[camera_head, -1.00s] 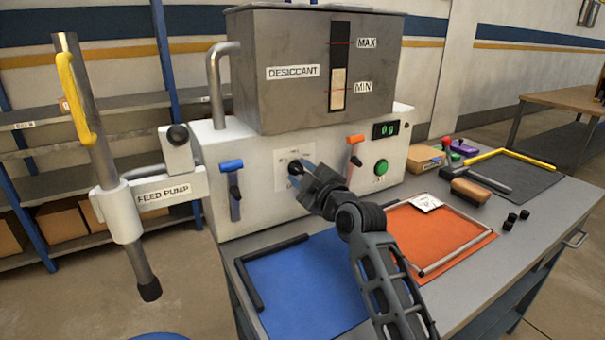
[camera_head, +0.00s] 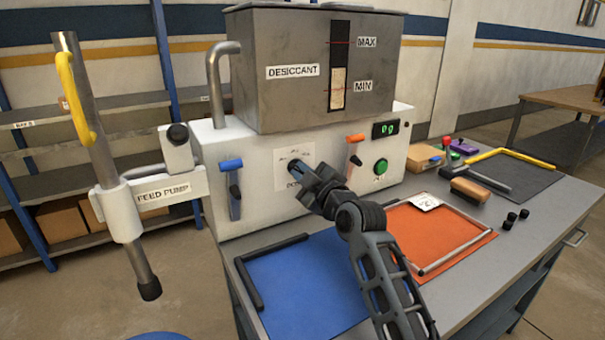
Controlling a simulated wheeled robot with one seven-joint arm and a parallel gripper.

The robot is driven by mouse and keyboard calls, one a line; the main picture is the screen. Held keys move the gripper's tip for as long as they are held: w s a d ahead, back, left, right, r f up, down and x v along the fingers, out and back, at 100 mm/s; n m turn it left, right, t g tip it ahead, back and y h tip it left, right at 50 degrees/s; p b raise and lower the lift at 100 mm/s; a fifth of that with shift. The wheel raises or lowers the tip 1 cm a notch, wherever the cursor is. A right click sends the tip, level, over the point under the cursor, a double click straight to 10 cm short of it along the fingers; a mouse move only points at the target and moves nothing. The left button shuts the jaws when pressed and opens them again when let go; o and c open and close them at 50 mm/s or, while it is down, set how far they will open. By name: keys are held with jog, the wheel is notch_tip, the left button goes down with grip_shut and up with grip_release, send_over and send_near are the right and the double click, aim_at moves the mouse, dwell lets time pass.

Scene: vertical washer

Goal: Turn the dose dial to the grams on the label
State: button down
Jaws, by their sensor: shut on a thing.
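The dose dial is on a white plate (camera_head: 281,178) on the front of the white machine (camera_head: 262,211). My gripper (camera_head: 295,168) is at the plate, shut on the dial, which it mostly hides. The dial's marks and pointer are too small and covered to read. The green display (camera_head: 385,129) reads what looks like 0 g. A white label (camera_head: 425,202) lies on the orange mat; its writing is too small to read. A green button (camera_head: 381,167) sits below the display.
A blue-handled lever (camera_head: 232,180) is left of the dial and an orange-handled lever (camera_head: 355,150) right of it. The desiccant hopper (camera_head: 285,90) stands above. The blue mat (camera_head: 305,285) and orange mat (camera_head: 445,237) lie in front, the latter beside my arm.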

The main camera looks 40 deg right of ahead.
jog(key=shift+s+d+m+p, duration=0.15)
jog(key=shift+m+p, duration=1.15)
jog(key=shift+m, duration=3.55)
jog(key=shift+w+d+m+p, duration=0.2)
jog(key=shift+m+p, duration=1.05)
jog(key=shift+m, duration=3.6)
jog(key=c, duration=1.2)
grip_release()
jog(key=shift+o, duration=0.2)
jog(key=shift+s, duration=0.2)
jog(key=v, duration=0.7)
jog(key=shift+s+b, duration=0.4)
jog(key=shift+b, duration=0.05)
